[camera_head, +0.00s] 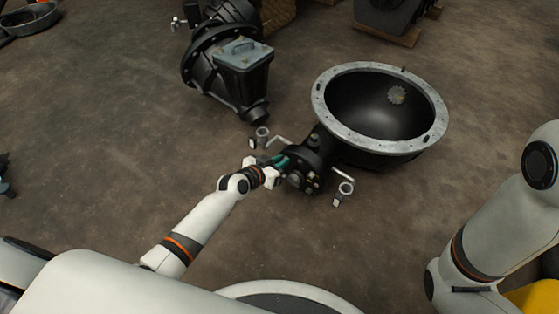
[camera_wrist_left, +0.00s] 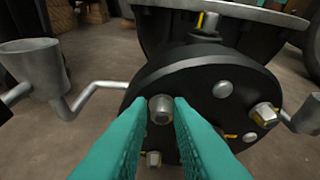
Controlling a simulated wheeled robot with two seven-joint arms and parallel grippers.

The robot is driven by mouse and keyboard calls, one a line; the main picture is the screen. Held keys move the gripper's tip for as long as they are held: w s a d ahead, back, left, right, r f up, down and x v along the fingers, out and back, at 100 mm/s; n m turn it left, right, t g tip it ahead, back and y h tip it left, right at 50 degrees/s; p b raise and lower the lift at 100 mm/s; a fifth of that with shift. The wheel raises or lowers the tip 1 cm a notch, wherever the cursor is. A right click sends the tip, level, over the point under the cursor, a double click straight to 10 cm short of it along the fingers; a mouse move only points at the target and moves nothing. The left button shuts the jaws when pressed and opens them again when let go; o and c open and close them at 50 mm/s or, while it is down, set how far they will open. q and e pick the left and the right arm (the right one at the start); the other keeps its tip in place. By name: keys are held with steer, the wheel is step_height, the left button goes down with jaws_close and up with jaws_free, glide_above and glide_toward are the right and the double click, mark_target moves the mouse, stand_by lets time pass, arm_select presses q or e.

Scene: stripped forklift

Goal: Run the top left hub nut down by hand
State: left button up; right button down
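The black hub (camera_head: 303,170) is a round flanged disc at the near end of the axle piece; it fills the middle of the left wrist view (camera_wrist_left: 215,75). The top left hub nut (camera_wrist_left: 161,109) is a grey nut between my teal left fingertips (camera_wrist_left: 163,103). The fingers lie close against both its sides, with no clear gap. In the head view my left gripper (camera_head: 275,167) reaches the hub's left side. Other nuts with yellow marks sit on the hub, one at right (camera_wrist_left: 264,114) and one lower down (camera_wrist_left: 153,159). My right gripper is out of view.
A large black bowl-shaped housing (camera_head: 380,105) with a pale rim stands behind the hub. Cranked arms with cups flank the hub, at left (camera_wrist_left: 35,68) and right (camera_head: 345,188). Another black assembly (camera_head: 228,65) stands at the back left. The floor nearby is mostly bare.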

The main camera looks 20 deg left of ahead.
arm_select(q)
steer(key=shift+o, duration=0.9)
steer(key=shift+w+a, duration=0.1)
steer(key=shift+a, duration=0.05)
steer(key=n+h+b, duration=0.2)
steer(key=n+b, duration=0.2)
steer(key=b, duration=0.2)
steer(key=shift+g+h, duration=0.3)
steer(key=shift+h, duration=0.1)
steer(key=c, duration=0.6)
steer(key=shift+m+y+p, duration=1.4)
steer(key=shift+m+p, duration=0.6)
steer(key=shift+p, duration=0.9)
steer(key=shift+c, duration=0.2)
